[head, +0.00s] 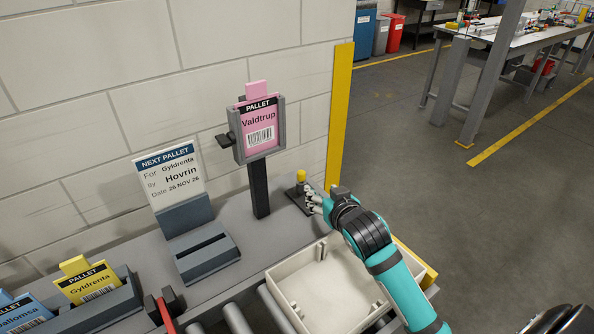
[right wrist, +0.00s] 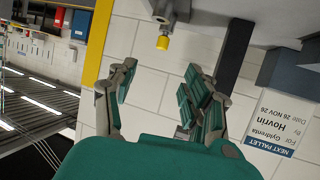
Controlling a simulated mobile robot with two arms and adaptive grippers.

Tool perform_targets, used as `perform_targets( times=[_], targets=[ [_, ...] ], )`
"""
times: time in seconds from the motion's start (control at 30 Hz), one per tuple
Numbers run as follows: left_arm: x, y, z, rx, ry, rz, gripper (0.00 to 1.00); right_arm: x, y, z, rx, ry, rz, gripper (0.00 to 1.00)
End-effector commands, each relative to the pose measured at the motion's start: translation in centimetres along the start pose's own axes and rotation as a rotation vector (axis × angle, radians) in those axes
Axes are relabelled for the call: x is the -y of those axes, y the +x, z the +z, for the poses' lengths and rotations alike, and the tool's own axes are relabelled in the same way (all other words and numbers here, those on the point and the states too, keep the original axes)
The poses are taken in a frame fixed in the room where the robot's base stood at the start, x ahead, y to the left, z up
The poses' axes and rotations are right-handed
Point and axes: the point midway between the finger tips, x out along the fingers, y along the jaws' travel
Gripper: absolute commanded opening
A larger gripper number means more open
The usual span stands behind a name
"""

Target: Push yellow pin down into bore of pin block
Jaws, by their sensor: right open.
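The yellow pin (head: 301,175) stands upright in the dark pin block (head: 299,193) on the grey bench, near the wall's yellow corner strip. In the right wrist view the yellow pin (right wrist: 163,43) shows beyond the fingers, at the end of a grey post, and the picture is turned over. My right gripper (head: 312,201) is just in front and to the right of the pin block. Its fingers (right wrist: 155,95) are apart with nothing between them, and the pin is outside them. How deep the pin sits in the bore cannot be told.
A pink pallet card (head: 261,130) stands in a holder on a dark post left of the block. A white sign (head: 172,178) and an empty slotted stand (head: 207,258) are further left. A white bin (head: 283,293) lies below my right arm.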

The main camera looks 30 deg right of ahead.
Motion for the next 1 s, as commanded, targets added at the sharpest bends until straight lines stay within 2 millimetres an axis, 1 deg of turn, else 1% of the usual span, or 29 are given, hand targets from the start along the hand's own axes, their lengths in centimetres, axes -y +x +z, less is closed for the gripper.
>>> perform_targets(
  times=[0.13,0.3,0.4,0.5,0.6,0.7,0.77,0.87,1.0],
  targets=[
    [-0.2,-0.6,1.3,0.019,0.000,0.003,0.40,0.0,2.6,-0.2,0.002,0.000,0.001,0.51],
    [-0.7,-1.4,4.0,0.061,0.000,0.008,0.40,0.0,6.4,-0.2,0.002,-0.001,0.001,0.51],
    [-0.8,-1.8,4.7,0.071,0.000,0.009,0.40,0.0,8.5,-0.2,0.001,0.000,0.001,0.51],
    [-0.7,-1.9,4.5,0.068,0.000,0.009,0.40,0.1,10.2,-0.2,0.001,0.000,0.001,0.51],
    [-0.5,-1.9,3.4,0.053,0.001,0.007,0.40,0.1,11.2,0.0,0.002,0.000,0.000,0.51],
    [-0.3,-1.9,1.9,0.031,0.001,0.004,0.40,0.1,11.7,0.2,0.005,0.001,0.000,0.51],
    [-0.3,-2.0,1.5,0.022,0.001,0.004,0.40,0.2,12.1,0.1,0.004,0.001,-0.001,0.51],
    [-0.2,-2.5,1.3,0.021,0.001,0.004,0.40,0.3,13.1,-0.2,0.004,0.001,0.000,0.51],
    [-0.2,-3.0,1.5,0.025,0.001,0.004,0.40,0.6,15.1,-0.3,0.003,-0.001,0.001,0.51]
  ],
)
